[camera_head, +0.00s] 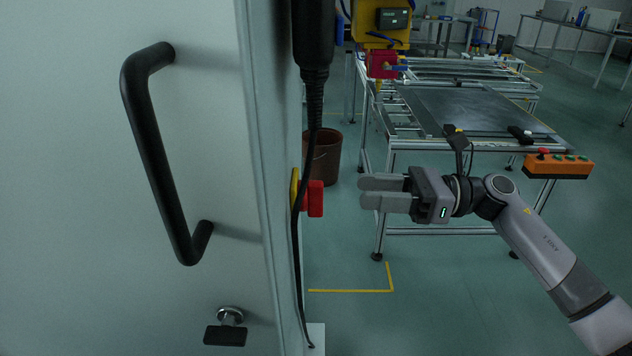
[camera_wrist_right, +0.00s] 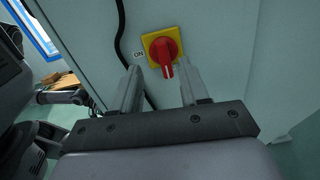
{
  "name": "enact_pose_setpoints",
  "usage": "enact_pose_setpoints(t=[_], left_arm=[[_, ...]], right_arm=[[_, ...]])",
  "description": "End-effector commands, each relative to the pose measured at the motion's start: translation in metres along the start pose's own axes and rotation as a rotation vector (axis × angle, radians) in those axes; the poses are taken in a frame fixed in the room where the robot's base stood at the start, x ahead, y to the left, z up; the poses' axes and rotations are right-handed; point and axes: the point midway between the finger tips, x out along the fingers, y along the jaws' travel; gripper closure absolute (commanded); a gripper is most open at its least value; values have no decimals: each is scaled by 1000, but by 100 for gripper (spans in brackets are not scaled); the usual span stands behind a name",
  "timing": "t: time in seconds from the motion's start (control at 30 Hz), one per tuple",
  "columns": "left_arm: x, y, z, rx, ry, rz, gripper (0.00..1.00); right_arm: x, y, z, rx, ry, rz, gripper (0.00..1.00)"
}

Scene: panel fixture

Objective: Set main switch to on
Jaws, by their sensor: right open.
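The main switch is a red rotary knob (camera_head: 315,198) on a yellow plate (camera_head: 295,188), on the side of the grey cabinet. In the right wrist view the red knob (camera_wrist_right: 167,55) sits on its yellow square plate (camera_wrist_right: 152,37), with an "ON" label (camera_wrist_right: 138,54) at the plate's left. The knob's handle points down in that view, slightly right. My right gripper (camera_head: 364,192) is open and empty, to the right of the knob and apart from it. In the wrist view its fingers (camera_wrist_right: 164,78) point toward the switch, one on each side below the knob.
The cabinet door (camera_head: 90,200) with a black handle (camera_head: 158,150) fills the left. A black cable (camera_head: 303,210) hangs along the cabinet edge near the switch. A metal frame table (camera_head: 480,110) with an orange button box (camera_head: 558,166) stands behind my right arm. A brown bin (camera_head: 325,155) stands on the floor.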

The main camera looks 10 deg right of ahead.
Motion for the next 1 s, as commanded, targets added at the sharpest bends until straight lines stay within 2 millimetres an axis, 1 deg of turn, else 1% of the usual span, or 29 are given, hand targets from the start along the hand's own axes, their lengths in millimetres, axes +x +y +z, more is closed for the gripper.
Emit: enact_pose_setpoints(t=[0.07, 0.17, 0.27, 0.4, 0.5, 0.63, 0.73, 0.97, 1.0], left_arm=[[1, 0, 0, 1, 4, 1, 100], [0, 0, -3, 1, 8, 2, 100], [-3, 1, -6, 1, 10, 3, 100], [-5, 1, -10, 2, 13, 2, 100], [-6, 2, -9, 0, 11, 1, 100], [-6, 2, -7, -6, 7, -1, 100], [-6, 2, -7, -8, 8, -2, 100], [-6, 1, -7, -7, 8, -5, 100], [-6, 1, -7, -7, 8, -5, 100]], right_arm=[[-2, -1, 0, -43, 28, 12, 55], [1, -1, 1, -64, 42, 20, 55], [12, 0, 2, -64, 40, 21, 55], [35, 0, 2, -62, 38, 21, 55], [50, 0, 2, -61, 38, 21, 55], [63, 0, 0, -60, 39, 20, 55], [67, 0, -1, -60, 39, 19, 55], [68, 0, -2, -60, 39, 18, 55], [68, 0, -2, -60, 39, 18, 62]])
